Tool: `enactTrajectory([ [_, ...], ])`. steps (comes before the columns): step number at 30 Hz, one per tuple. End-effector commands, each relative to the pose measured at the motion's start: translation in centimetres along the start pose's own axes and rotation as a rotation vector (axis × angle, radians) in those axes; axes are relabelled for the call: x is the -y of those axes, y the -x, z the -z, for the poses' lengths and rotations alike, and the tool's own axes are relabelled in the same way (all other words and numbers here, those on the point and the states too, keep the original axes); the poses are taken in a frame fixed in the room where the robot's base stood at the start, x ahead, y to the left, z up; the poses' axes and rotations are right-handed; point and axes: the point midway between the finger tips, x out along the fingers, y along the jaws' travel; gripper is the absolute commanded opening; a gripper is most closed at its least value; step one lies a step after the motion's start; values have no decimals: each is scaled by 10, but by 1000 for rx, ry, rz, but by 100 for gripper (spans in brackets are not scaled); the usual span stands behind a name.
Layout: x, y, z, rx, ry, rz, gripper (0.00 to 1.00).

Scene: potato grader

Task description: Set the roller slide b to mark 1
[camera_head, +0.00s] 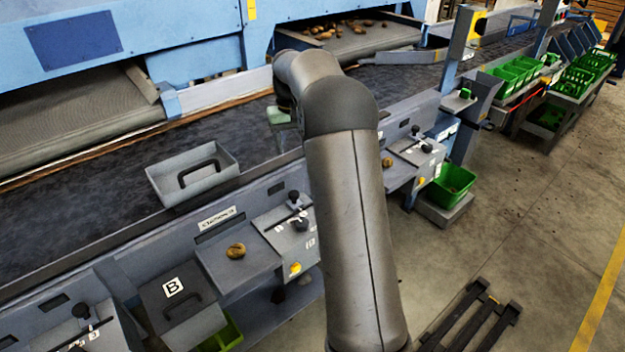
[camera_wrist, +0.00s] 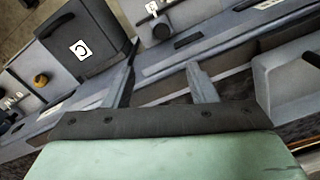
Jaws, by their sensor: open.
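Several grey control panels line the front of the belt in the head view. One panel (camera_head: 285,232) carries black knobs (camera_head: 301,223) beside a marked strip and a yellow button. Another panel at the lower left has a black slide knob (camera_head: 82,312) beside a white scale. I cannot tell which knob is roller slide b, nor read its mark. A dark lid (camera_head: 168,305) lettered B sits between these panels. My gripper (camera_wrist: 162,82) is open and empty in the wrist view, above the panel edge, apart from a black knob (camera_wrist: 162,31).
A grey tray (camera_head: 212,183) with a black handle stands on the belt's edge. A potato (camera_head: 236,250) lies on a flat panel. A lid lettered C (camera_wrist: 98,40) shows in the wrist view. Green crates (camera_head: 455,186) and a black pallet (camera_head: 478,318) stand at right; the floor there is mostly clear.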

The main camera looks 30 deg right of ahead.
Motion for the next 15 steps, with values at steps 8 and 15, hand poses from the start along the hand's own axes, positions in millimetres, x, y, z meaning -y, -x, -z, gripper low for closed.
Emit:
enactTrajectory([
  [8, 0, -53, -2, 6, 0, 1, 52],
  [15, 0, -105, -2, 5, 0, 0, 52],
])
